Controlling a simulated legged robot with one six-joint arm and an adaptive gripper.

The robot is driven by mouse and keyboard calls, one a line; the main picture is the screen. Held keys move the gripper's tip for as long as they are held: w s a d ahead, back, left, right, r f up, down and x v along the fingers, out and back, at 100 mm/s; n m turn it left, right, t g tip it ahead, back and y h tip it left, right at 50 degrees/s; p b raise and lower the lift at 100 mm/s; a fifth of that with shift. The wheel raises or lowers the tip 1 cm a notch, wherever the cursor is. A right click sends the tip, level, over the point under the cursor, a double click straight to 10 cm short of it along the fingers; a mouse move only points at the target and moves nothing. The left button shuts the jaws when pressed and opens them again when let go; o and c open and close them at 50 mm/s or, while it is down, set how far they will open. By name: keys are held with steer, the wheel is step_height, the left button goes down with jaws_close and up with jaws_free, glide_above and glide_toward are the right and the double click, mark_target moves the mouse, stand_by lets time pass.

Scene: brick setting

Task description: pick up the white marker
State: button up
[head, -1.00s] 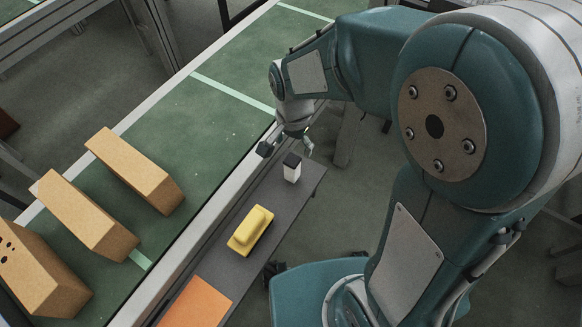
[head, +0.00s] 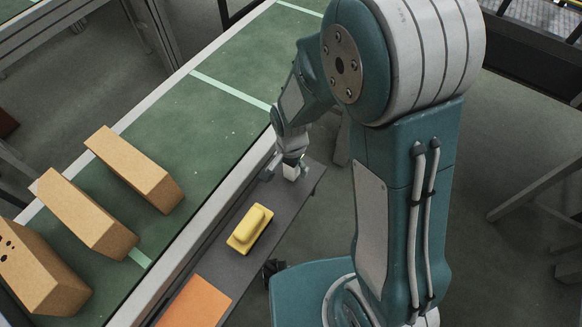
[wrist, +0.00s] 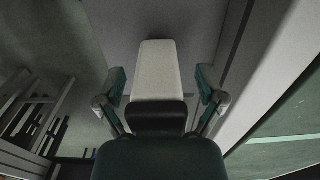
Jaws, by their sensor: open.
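The white marker (head: 291,173) is a white block-like body standing upright near the far end of the narrow grey shelf. In the head view its top is hidden by my gripper (head: 285,167), which is directly above and around it. In the wrist view the white marker (wrist: 158,70) and its black cap lie between the two fingers of my gripper (wrist: 161,84). The fingers are open, with a visible gap on each side of the marker.
A yellow block-like item (head: 250,230) and an orange sheet (head: 197,302) lie on the same grey shelf (head: 222,263). Several cardboard boxes (head: 88,214) stand on the green conveyor belt (head: 205,120) to the left. A pale rail (head: 190,240) separates belt and shelf.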

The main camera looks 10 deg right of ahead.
steer(key=c, duration=1.2)
steer(key=shift+r, duration=0.1)
steer(key=shift+r, duration=0.45)
step_height(320, 180, up, 2)
steer(key=shift+r, duration=0.25)
steer(key=shift+s+d+r, duration=0.3)
steer(key=shift+s+r, duration=1.3)
steer(key=shift+s, duration=0.75)
steer(key=shift+s+d+r, duration=0.3)
steer(key=shift+s+r, duration=1.3)
steer(key=shift+s, duration=0.7)
steer(key=shift+s+d+r, duration=0.3)
steer(key=shift+s+r, duration=1.3)
steer(key=shift+s, duration=0.75)
